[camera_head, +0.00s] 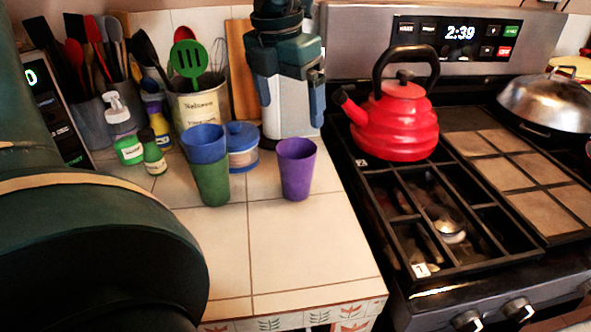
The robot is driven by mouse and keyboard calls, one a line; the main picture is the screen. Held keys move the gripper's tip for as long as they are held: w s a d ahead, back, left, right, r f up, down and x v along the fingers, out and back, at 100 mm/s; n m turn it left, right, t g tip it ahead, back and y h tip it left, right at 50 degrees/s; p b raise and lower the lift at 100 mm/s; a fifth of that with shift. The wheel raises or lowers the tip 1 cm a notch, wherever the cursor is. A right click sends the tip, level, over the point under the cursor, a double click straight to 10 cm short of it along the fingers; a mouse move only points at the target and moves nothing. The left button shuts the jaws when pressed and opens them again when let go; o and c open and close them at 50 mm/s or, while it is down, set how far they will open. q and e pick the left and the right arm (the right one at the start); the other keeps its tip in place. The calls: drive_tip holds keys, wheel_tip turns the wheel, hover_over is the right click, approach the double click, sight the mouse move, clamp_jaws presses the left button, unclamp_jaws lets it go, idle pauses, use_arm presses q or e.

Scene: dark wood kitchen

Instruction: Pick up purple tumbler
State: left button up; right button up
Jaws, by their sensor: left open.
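The purple tumbler (296,170) stands upright on the tiled counter, near its right side by the stove. My left gripper (290,114), teal with blue fingers, shows above and behind the tumbler in the picture. Its fingers are apart with a pale grey surface between them, and they do not hold the tumbler. I cannot tell its exact distance from the tumbler. My right gripper is not in view.
A blue cup (205,143) sits on a green cup (211,184) left of the tumbler, beside a blue-lidded jar (243,160). A red kettle (396,122) stands on the stove. The front counter (300,240) is clear. My arm covers the lower left.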

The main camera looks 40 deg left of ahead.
use_arm(q)
approach(297, 149)
wheel_tip(297, 149, down, 3)
drive_tip(key=s+d, duration=0.2)
drive_tip(key=f, duration=0.2)
drive_tip(key=w+f, duration=0.1)
drive_tip(key=f, duration=0.2)
drive_tip(key=c, duration=1.3)
drive_tip(key=shift+r, duration=0.1)
drive_tip(key=shift+c, duration=0.2)
